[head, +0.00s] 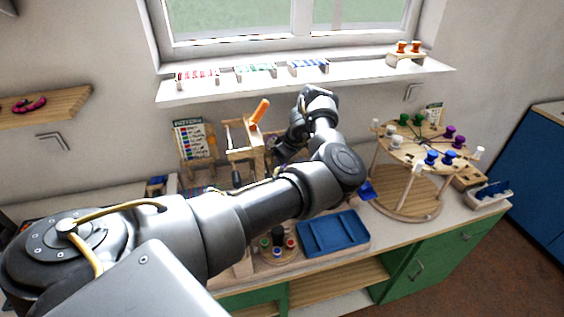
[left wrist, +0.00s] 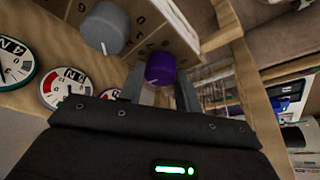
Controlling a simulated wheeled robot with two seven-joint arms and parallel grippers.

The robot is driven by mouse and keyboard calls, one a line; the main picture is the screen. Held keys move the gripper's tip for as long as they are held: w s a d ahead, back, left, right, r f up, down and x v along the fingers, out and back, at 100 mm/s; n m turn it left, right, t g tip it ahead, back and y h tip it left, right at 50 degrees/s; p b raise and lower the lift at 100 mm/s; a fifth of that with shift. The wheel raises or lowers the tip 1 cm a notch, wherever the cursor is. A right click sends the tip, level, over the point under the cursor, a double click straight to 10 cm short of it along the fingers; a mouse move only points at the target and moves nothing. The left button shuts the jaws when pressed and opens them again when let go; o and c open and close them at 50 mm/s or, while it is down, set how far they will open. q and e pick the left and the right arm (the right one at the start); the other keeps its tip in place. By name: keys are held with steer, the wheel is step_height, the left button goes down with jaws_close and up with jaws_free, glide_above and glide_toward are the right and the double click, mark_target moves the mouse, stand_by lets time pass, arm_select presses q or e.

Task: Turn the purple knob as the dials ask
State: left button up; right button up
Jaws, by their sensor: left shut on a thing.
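The purple knob (left wrist: 160,69) sits on a wooden panel in the left wrist view, with a small white mark on its lower edge. My left gripper (left wrist: 160,87) is shut on it, one finger on each side. A larger grey knob (left wrist: 105,28) sits beside it on the panel. A dial with a red sector (left wrist: 67,88) and a green-marked dial (left wrist: 15,63) lie to the left. A third dial (left wrist: 110,94) is mostly hidden by my gripper. In the head view my left arm hides the knob and the fingertips. My right gripper is out of view.
A wooden frame with an orange handle (head: 259,111) stands behind my arm. A blue tray (head: 333,250) lies at the front. A round wooden peg stand (head: 405,205) is to the right. A pattern card (head: 188,127) stands at the back left.

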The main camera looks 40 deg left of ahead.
arm_select(q)
steer(key=shift+w+n+g, duration=0.1)
steer(key=shift+n+g, duration=0.2)
steer(key=shift+n, duration=0.6)
steer(key=o, duration=1)
steer(key=shift+c, duration=0.2)
steer(key=b+v, duration=0.1)
steer(key=v, duration=0.9)
steer(key=shift+d+r+b, duration=0.2)
steer(key=shift+r+b, duration=0.15)
steer(key=shift+w, duration=0.1)
